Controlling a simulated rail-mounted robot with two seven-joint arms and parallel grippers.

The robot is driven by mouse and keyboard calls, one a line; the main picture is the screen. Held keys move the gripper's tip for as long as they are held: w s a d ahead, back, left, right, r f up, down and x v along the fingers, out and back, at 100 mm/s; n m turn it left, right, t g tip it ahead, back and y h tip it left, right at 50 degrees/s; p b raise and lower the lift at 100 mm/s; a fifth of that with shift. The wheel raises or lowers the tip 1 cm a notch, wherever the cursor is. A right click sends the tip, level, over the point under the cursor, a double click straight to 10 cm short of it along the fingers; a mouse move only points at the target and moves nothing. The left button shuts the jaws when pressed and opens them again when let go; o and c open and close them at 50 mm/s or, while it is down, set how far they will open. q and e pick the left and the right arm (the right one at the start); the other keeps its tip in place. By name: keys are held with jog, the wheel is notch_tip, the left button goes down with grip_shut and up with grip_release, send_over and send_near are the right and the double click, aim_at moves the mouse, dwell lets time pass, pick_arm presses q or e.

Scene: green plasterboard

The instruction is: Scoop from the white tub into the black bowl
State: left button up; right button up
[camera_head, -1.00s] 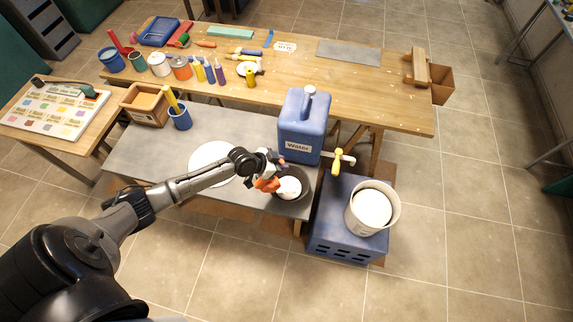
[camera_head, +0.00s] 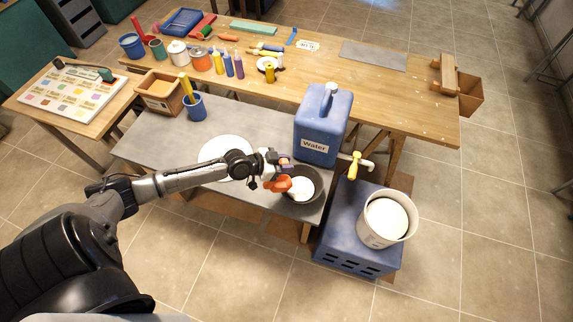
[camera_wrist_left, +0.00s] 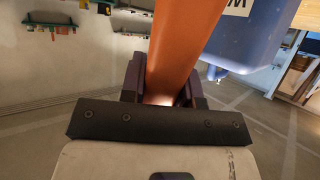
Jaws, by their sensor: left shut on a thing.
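My left gripper (camera_head: 283,164) is shut on an orange scoop (camera_head: 277,184), just above the left side of the black bowl (camera_head: 319,180). White material (camera_head: 302,189) lies in the bowl, close beside the scoop's end. I cannot tell whether the scoop holds anything or touches the bowl. In the left wrist view the orange handle (camera_wrist_left: 173,42) runs up from between my dark fingers (camera_wrist_left: 163,92). The white tub (camera_head: 365,233) stands on a blue crate at the right, with a pale white surface inside it. My right gripper is not in view.
A blue water container (camera_head: 322,125) with a yellow tap (camera_head: 356,165) stands behind the bowl, close to the arm. The blue crate (camera_head: 340,250) is beside the grey bench (camera_head: 150,140). A white disc (camera_head: 212,147) lies under my forearm. Bottles and cans crowd the wooden table (camera_head: 390,105).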

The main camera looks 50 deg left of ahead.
aim_at(285, 161)
pick_arm(q)
jog(key=o, duration=0.4)
jog(key=c, duration=0.4)
jog(key=shift+r, duration=0.1)
jog(key=shift+r, duration=0.1)
notch_tip(285, 161, up, 4)
jog(key=p, duration=0.3)
jog(key=shift+f, duration=0.2)
jog(key=shift+r+p, duration=1.6)
jog(key=shift+f, duration=0.1)
